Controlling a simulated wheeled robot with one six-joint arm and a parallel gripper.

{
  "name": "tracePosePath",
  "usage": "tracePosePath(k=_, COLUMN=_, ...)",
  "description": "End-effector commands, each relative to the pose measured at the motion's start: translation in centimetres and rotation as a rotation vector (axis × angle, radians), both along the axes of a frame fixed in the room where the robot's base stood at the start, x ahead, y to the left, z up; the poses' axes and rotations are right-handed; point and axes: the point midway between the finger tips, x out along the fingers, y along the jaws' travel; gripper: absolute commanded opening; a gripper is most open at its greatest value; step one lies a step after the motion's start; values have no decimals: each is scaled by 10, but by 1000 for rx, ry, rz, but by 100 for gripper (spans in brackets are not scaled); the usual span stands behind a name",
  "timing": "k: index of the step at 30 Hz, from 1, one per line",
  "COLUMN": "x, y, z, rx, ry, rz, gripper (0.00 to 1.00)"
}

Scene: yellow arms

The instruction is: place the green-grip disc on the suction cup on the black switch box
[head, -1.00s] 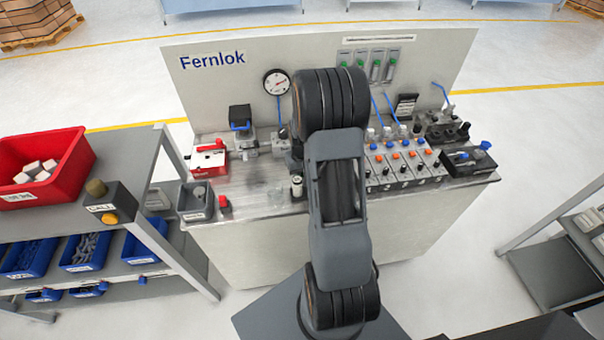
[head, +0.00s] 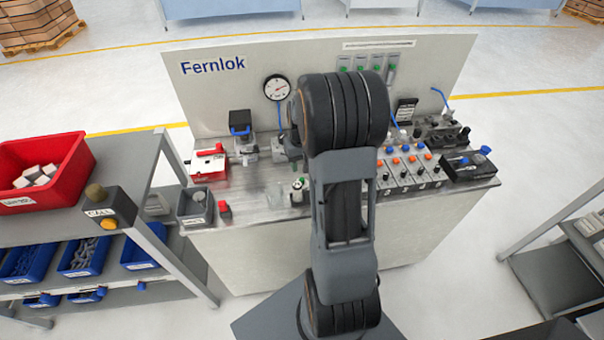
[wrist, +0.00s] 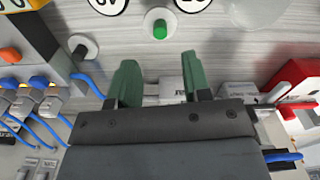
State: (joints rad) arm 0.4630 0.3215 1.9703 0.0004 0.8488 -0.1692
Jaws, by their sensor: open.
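The green-grip disc, a pale disc with a green grip (wrist: 160,29), stands on the metal bench in the wrist view. It lies just beyond my fingertips and roughly between them, apart from both. A low black box (head: 468,168) with a blue-topped part sits at the bench's right end. I cannot make out a suction cup on it.
A black-topped knob (wrist: 82,49) on a pale disc stands left of my fingers. A row of valve blocks (head: 408,168) with orange knobs, a red device (head: 208,163) and a grey bin (head: 195,207) stand on the bench. A CALL box (head: 108,210) is on the left shelf.

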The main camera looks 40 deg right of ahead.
Motion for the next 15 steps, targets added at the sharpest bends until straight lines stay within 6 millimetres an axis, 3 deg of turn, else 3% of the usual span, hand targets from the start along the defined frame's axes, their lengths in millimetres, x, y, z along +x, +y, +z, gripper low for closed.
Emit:
tracePosePath(k=3, x=0, y=0, z=20, rx=-2, ry=-4, rz=0, gripper=44)
tracePosePath(k=10, x=0, y=2, z=44, rx=-2, ry=-4, rz=4, gripper=44)
tracePosePath(k=13, x=-4, y=18, z=61, rx=-14, ry=-28, rz=25, gripper=44)
tracePosePath(k=15, x=-11, y=40, z=76, rx=-27, ry=-60, rz=54, gripper=44)
